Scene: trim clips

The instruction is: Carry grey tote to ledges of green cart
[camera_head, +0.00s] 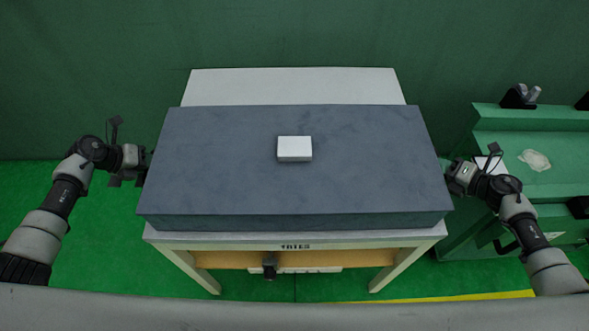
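The grey tote (230,175) is a large dark box with a closed, flat top, resting on a white table. A small white box (295,148) lies on its top near the middle. My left gripper (146,166) is at the tote's left side, and my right gripper (450,176) is at its right side. Both are very close to the tote; I cannot tell whether they touch it or whether their fingers are open or shut. The green cart (545,150) stands at the right, partly behind my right arm and cut off by the picture's edge.
The white table (290,85) shows behind and below the tote, with a label on its front edge. Black blocks (517,98) sit on the cart, with a pale patch (535,160) on its surface. Green floor (100,225) is free at the left. A green wall is behind.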

